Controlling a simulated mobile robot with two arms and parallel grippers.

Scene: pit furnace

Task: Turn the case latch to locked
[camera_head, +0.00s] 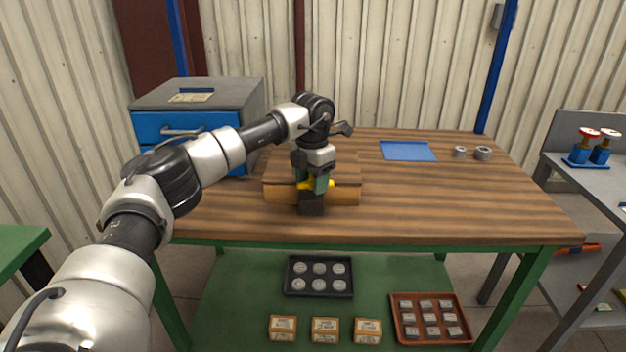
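The wooden case (345,193) stands near the front of the brown workbench, left of its middle. Its front carries a yellow latch (331,183), partly hidden by my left gripper. My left gripper (312,190) points down right at the latch, with yellow showing on both sides of it. Its fingers overlap the latch and the case front, so I cannot tell whether they are closed on it. The latch's exact angle is hidden. My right gripper is out of view.
A blue drawer cabinet (170,122) stands at the bench's back left. A blue mat (407,151) and two metal rings (483,153) lie at the back right. The bench top (440,205) right of the case is clear. Trays and small boxes sit on the green shelf (240,290) below.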

